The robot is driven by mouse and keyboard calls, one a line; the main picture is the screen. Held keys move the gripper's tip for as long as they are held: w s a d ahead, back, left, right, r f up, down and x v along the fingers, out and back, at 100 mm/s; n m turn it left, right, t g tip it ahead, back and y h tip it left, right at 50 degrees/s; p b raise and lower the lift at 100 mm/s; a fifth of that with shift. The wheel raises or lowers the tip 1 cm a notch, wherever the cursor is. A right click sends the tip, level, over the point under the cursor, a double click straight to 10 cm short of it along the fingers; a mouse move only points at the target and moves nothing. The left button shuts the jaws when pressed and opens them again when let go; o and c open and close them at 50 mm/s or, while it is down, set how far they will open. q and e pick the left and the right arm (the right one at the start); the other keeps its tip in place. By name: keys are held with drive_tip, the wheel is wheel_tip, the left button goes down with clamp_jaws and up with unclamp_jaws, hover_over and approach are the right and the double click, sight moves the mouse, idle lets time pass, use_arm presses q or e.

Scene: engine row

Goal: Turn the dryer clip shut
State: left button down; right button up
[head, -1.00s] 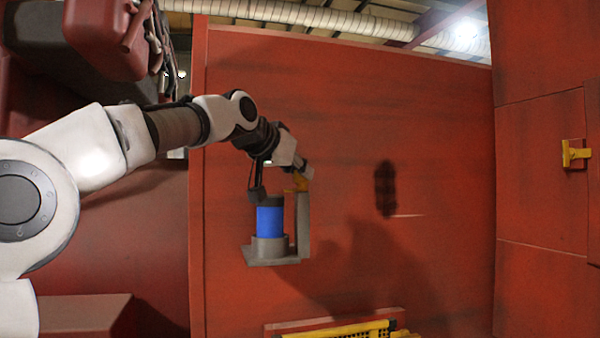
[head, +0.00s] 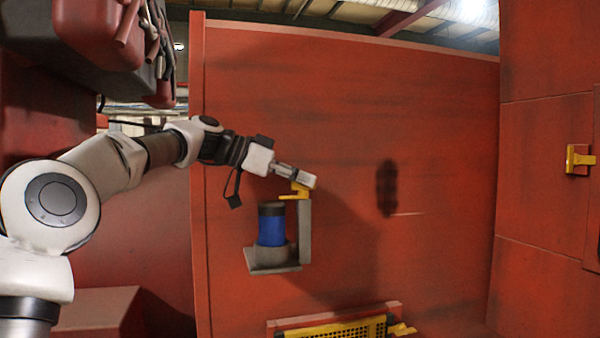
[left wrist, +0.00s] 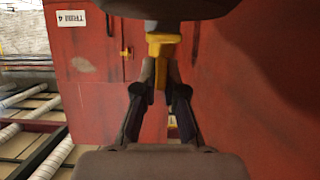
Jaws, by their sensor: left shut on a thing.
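The dryer is a blue cylinder (head: 271,230) with a dark top, standing upright in a grey bracket (head: 304,235) on the red wall. The yellow dryer clip (head: 295,193) is at the top of the bracket's upright, its left end near the dryer's upper right edge. I cannot tell whether it touches the dryer. My left gripper (head: 303,179) comes in from the upper left and is shut on the clip. In the left wrist view the yellow clip (left wrist: 162,48) shows between the fingertips (left wrist: 161,88). My right gripper is not in view.
A yellow grille (head: 345,332) is low on the wall below the bracket. A yellow latch (head: 578,159) is on the right wall panel. Red machinery (head: 98,35) hangs at the upper left. The wall right of the bracket is mostly clear.

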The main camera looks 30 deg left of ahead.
use_arm(q)
drive_tip(key=shift+f, duration=0.35)
drive_tip(key=c, duration=1.5)
unclamp_jaws()
drive_tip(key=shift+o, duration=1.2)
drive_tip(key=shift+w+d, duration=0.25)
drive_tip(key=shift+w, duration=0.05)
drive_tip(key=v, duration=1.2)
drive_tip(key=shift+w+r, duration=0.1)
drive_tip(key=shift+w, duration=0.1)
drive_tip(key=shift+s, duration=0.1)
